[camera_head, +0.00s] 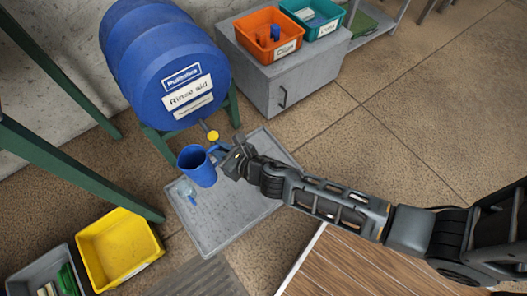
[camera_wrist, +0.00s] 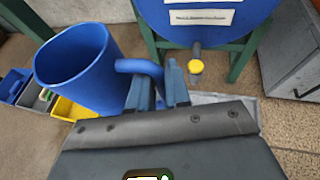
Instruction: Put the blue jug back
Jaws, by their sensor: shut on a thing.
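The blue jug (camera_head: 196,166) is held in the air above the grey floor tray, just in front of and below the barrel's tap. My gripper (camera_head: 226,154) comes from the right and is shut on the jug's handle. In the wrist view the jug (camera_wrist: 78,70) is at the left, with its handle (camera_wrist: 140,67) between my fingers (camera_wrist: 158,88). The jug's open mouth faces up, somewhat tilted in that view. Its inside looks dark, and I cannot tell whether it holds liquid.
A blue barrel (camera_head: 160,55) labelled "Rinse aid" lies on a green stand, with a yellow-ended tap (camera_head: 212,135). A yellow bin (camera_head: 118,250) stands left; a grey cabinet (camera_head: 300,80) carries orange and teal bins. Open floor lies right.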

